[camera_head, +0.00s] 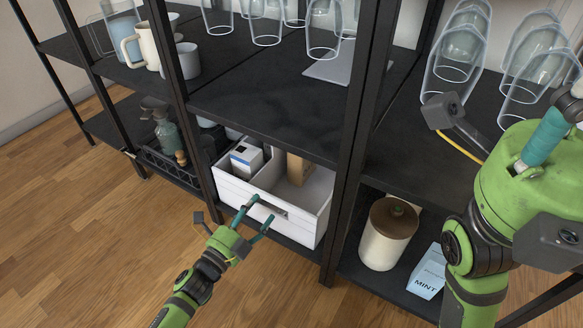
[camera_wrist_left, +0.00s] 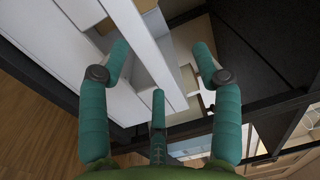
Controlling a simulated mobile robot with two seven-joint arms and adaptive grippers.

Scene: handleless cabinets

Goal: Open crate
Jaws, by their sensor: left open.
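The white crate (camera_head: 236,190) sits on the lower shelf, its front facing me, with a box and a brown item inside. A handle slot shows in its front, partly behind my fingers. My left gripper (camera_head: 260,212) is open at the crate's front, its teal fingers pointing at the slot; I cannot tell whether they touch. In the left wrist view my left gripper (camera_wrist_left: 160,65) has its fingers spread, with the white crate (camera_wrist_left: 115,95) beyond and between them. My right gripper (camera_head: 545,140) is partly in view at the right, with one teal finger showing and its jaws cut off.
Glasses and mugs fill the shelf above. The wooden floor (camera_head: 80,230) in front is clear.

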